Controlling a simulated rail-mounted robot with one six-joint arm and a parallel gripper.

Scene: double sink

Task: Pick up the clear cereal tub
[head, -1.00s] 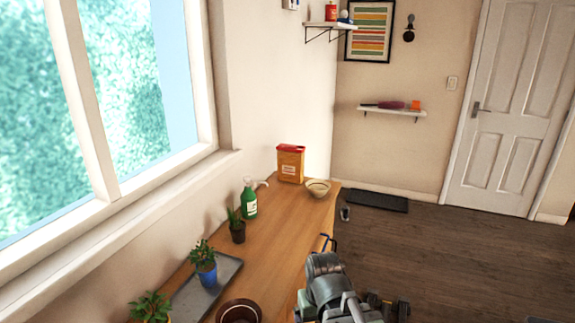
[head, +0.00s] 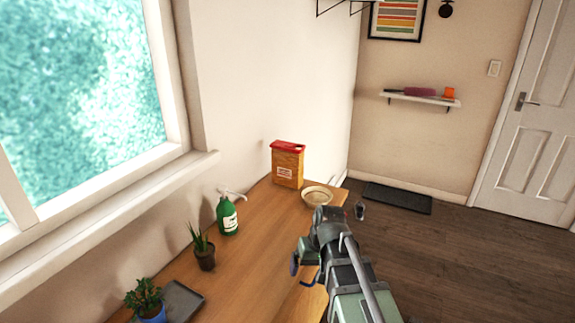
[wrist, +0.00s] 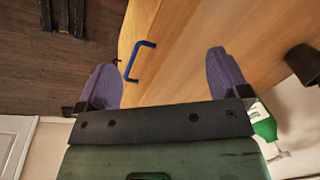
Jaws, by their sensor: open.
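The cereal tub (head: 287,165) stands upright at the far end of the wooden counter, against the wall. It has a red lid, orange-brown contents and a pale label. It does not show in the wrist view. My gripper (head: 302,262) is at the counter's front edge, nearer to me than the tub and well apart from it. In the wrist view its two purple fingers (wrist: 165,76) are spread wide with nothing between them. They point over the counter front near a blue handle (wrist: 142,58).
A bowl (head: 317,196) stands just right of the tub. The middle of the counter (head: 245,265) is clear.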

